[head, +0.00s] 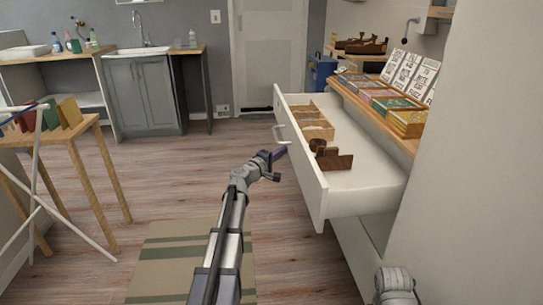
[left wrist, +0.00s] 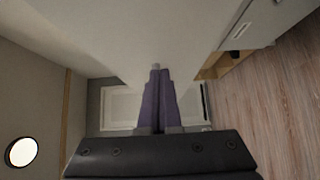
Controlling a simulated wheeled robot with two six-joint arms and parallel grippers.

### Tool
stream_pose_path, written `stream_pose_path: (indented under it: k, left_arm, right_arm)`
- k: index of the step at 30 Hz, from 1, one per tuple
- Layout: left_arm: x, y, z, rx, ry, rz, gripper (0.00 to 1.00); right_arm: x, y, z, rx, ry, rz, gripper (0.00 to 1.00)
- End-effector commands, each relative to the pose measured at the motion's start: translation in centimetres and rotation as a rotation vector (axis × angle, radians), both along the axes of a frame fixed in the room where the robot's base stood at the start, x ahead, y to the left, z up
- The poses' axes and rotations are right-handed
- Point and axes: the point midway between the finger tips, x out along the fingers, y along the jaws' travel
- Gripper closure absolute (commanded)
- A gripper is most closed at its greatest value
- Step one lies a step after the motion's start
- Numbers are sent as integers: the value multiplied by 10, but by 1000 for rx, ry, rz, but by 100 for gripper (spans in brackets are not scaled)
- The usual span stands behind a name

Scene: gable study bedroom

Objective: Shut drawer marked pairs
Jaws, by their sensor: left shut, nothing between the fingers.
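A white drawer (head: 362,188) stands pulled well out of the white unit on the right. Its front panel (head: 305,180) faces left and carries a pale bar handle (head: 281,133). I cannot make out any label on it. In the drawer lie a light wooden divided box (head: 318,130) and a dark brown wooden tool (head: 335,161). My left gripper (head: 282,151) has its purple fingers shut and empty, close to the front panel just below the handle; I cannot tell if they touch. In the left wrist view its fingers (left wrist: 156,72) point at a pale surface.
A wooden counter (head: 352,92) above the drawer holds several coloured boxes and printed cards (head: 411,73). A wooden table (head: 62,135) with upright coloured items stands left. A striped rug (head: 165,262) lies on the floor; open floor extends left of the drawer.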

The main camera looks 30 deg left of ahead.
Motion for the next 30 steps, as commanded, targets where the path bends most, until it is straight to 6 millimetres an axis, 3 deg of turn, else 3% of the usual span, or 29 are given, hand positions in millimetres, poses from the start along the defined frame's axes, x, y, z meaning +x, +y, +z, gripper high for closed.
stream_pose_path:
  k: [6, 22, 30]
  left_arm:
    - [8, -13, 0, 0, 0, 0, 100]
    - [12, -18, 0, 0, 0, 0, 100]
    - [39, -57, 0, 0, 0, -5, 100]
  right_arm:
    - [0, 0, 0, 0, 0, 0, 100]
    - [0, 0, 0, 0, 0, 0, 100]
    - [0, 0, 0, 0, 0, 0, 100]
